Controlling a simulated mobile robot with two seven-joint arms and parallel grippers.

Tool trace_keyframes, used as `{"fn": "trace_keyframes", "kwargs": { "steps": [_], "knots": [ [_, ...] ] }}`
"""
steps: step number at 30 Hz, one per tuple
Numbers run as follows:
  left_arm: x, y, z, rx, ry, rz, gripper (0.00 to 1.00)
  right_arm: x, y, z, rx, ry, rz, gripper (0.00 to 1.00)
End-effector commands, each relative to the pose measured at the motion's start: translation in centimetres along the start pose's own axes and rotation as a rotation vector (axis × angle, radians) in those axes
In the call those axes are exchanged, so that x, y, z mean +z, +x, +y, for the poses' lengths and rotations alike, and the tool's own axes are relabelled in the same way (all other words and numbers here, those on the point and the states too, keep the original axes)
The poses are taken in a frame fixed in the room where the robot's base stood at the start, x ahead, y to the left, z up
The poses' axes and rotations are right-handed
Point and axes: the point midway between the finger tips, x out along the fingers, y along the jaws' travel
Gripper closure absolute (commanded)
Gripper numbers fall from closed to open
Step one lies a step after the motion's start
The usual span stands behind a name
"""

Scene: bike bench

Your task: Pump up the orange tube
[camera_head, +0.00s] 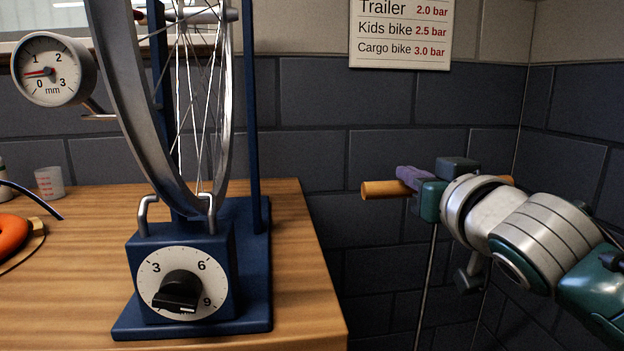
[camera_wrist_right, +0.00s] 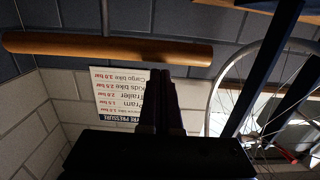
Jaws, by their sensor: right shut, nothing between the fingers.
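The orange tube (camera_head: 12,236) lies at the left edge of the bench top, partly out of view. A wooden bar like a pump handle (camera_head: 385,189) is level at the right, off the bench, with thin grey rods (camera_head: 427,285) below it. My right gripper (camera_head: 418,178) is at this bar and hides its middle. In the right wrist view, the bar (camera_wrist_right: 110,48) crosses just beyond the closed fingertips (camera_wrist_right: 160,74); they hold nothing. Whether they touch the bar I cannot tell. A dark blue hose end (camera_head: 35,200) shows near the tube. My left gripper is out of view.
A blue wheel stand (camera_head: 258,230) with a numbered dial (camera_head: 180,283) holds a spoked wheel (camera_head: 150,150) at the bench's right side. A round gauge (camera_head: 54,69) is beside the wheel. A pressure sign (camera_head: 400,32) hangs on the wall. A small cup (camera_head: 49,182) stands far left.

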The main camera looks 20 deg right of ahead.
Motion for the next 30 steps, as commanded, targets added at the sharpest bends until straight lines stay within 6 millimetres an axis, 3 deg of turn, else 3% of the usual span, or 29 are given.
{"fn": "trace_keyframes", "kwargs": {
  "steps": [11, 17, 23, 30],
  "knots": [
    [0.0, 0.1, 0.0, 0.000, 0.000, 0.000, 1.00, 0.2, 0.0, 0.0, 0.001, 0.000, 0.000, 1.00],
    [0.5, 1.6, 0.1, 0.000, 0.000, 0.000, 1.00, 2.1, 0.1, 0.1, 0.001, 0.000, -0.002, 1.00],
    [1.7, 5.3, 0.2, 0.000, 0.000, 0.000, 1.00, 7.3, 0.3, 0.0, 0.003, 0.004, -0.005, 1.00],
    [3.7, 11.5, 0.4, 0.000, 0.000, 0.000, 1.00, 15.7, 0.7, 0.0, 0.002, 0.003, -0.005, 1.00]
  ]
}}
